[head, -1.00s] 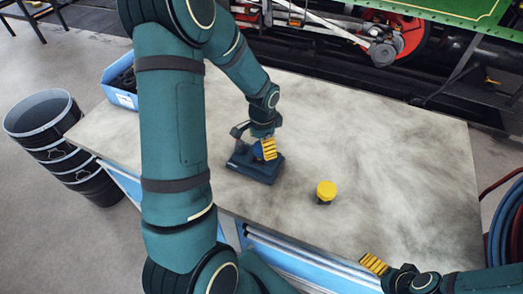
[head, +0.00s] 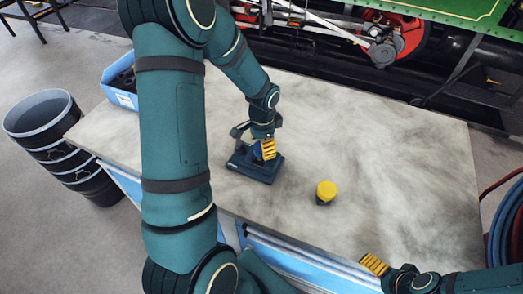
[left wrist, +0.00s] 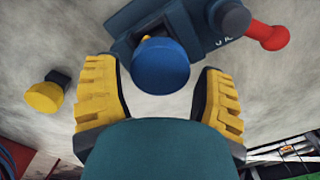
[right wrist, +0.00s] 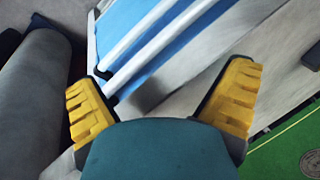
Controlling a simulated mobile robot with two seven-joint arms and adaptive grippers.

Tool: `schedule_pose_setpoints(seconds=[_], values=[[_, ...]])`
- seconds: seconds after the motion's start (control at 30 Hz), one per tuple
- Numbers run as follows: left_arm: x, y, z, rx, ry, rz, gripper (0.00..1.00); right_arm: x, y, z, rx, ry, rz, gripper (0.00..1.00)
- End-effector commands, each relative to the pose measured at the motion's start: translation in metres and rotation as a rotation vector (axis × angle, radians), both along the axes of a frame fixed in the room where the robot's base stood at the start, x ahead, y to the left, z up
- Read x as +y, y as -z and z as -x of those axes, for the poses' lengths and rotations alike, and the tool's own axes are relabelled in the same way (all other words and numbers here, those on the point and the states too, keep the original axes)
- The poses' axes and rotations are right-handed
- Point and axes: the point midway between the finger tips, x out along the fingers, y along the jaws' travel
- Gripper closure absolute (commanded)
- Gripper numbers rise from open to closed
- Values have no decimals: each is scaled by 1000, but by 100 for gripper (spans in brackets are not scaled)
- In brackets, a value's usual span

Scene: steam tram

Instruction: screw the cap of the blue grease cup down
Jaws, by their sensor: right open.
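The blue grease cup's round cap (left wrist: 160,66) shows in the left wrist view, beside a dark blue fixture (left wrist: 190,25). In the head view the fixture (head: 250,166) stands on the table and my gripper hides most of the cup. My left gripper (head: 264,149) is over the fixture. In the left wrist view its yellow fingers (left wrist: 162,90) are apart on either side of the cap, with a narrow gap visible at each side. My right gripper (head: 375,264) is open and empty at the table's front edge; its spread fingers show in the right wrist view (right wrist: 165,95).
A yellow-capped cup (head: 326,191) stands on the table right of the fixture. A red knob (left wrist: 267,36) sticks out from the fixture. A blue bin (head: 118,85) is at the table's back left. The table's right half (head: 410,170) is clear.

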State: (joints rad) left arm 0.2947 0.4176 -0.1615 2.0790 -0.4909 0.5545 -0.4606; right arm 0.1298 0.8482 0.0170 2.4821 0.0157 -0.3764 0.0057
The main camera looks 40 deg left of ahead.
Motion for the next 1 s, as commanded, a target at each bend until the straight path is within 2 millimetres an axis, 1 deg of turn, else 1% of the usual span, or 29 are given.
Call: schedule_pose_setpoints(seconds=[0.1,0.13,0.43,0.57,1.0], values=[[0,0,0,-1,0,0,31,0,0,0,0,0,0,0],[0,-1,0,-1,0,0,17,0,0,0,0,0,0,0],[0,-1,-1,-3,0,-1,17,0,0,0,0,0,0,0],[0,-4,-1,-3,0,-1,17,0,-3,0,0,0,0,0],[0,-33,-1,-3,0,-1,17,0,-24,0,0,0,0,0]])
